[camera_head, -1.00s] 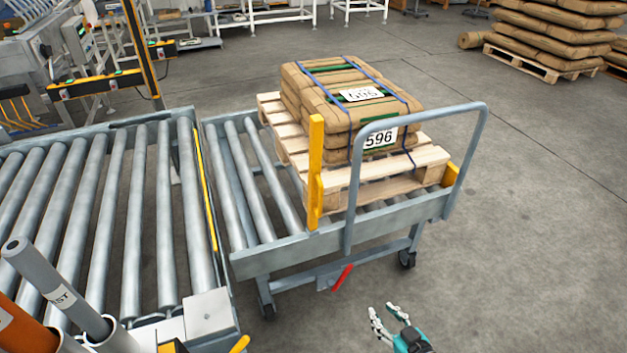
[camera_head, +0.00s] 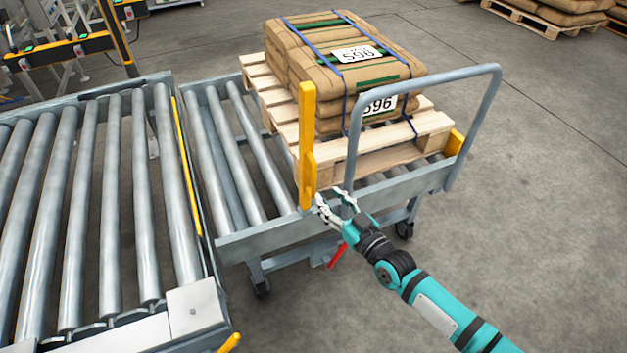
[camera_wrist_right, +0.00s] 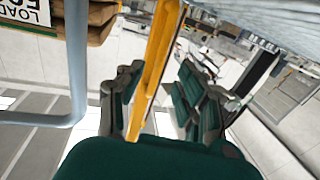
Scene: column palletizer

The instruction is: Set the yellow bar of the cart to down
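In the right wrist view, the yellow bar (camera_wrist_right: 157,60) runs through the gap between the two dark fingers of my right gripper (camera_wrist_right: 160,95). The fingers are spread, with space visible on the right of the bar. I cannot tell if either finger touches it. My left gripper is not in view.
The cart's grey handle frame (camera_head: 493,95) rises right of the bar. A wooden pallet (camera_head: 425,150) with strapped brown sacks (camera_head: 345,65) rests on the cart. A red lever (camera_head: 338,255) hangs below. A roller conveyor (camera_head: 140,200) stands left.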

